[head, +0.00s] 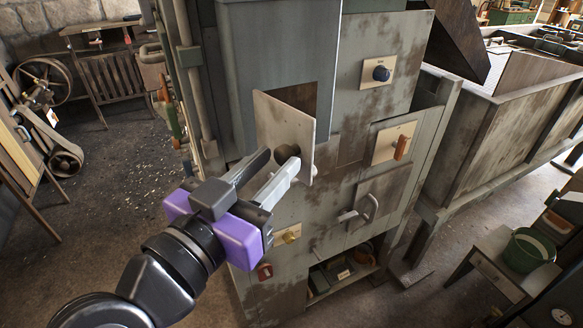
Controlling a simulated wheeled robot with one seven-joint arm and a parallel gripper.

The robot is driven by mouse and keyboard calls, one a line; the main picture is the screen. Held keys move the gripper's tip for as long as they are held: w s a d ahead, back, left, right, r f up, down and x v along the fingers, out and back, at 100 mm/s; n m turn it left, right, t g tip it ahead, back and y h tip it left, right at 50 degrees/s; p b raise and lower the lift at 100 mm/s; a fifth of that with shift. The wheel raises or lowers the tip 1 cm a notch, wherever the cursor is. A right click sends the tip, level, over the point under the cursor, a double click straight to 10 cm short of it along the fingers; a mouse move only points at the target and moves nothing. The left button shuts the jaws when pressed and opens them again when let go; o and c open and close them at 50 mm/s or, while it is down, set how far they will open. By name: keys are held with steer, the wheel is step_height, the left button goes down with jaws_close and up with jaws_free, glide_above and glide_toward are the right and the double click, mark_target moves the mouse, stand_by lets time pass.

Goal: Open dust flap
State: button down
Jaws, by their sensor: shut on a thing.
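The dust flap looks to be the pale grey, worn square panel (278,116) on the front of the tall grey cabinet (405,45). It stands out from the cabinet face at an angle, with a dark opening (303,98) showing above and behind it. My gripper (277,161) reaches in from the lower left and is shut on a round dark knob (288,157) on the panel's front. The fingers cover part of the knob and the panel's lower left, so the exact contact is partly hidden.
Right of the flap are a dark blue knob (381,73), an orange handle (402,147) and a small door with a curved handle (372,208). A yellow knob (291,236) and red knob (264,271) sit below. A small table (491,262) stands at right.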

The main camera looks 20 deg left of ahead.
steer(key=shift+s+a+r+n+y+b, duration=0.1)
steer(key=shift+s+a+n+y+b, duration=0.15)
steer(key=shift+a, duration=0.65)
steer(key=shift+s+a+r+n+y+b, duration=0.15)
steer(key=shift+s+a+b, duration=0.2)
steer(key=shift+a, duration=0.6)
steer(key=c, duration=1.1)
jaws_free()
steer(key=shift+c, duration=0.2)
steer(key=shift+w+f, duration=0.15)
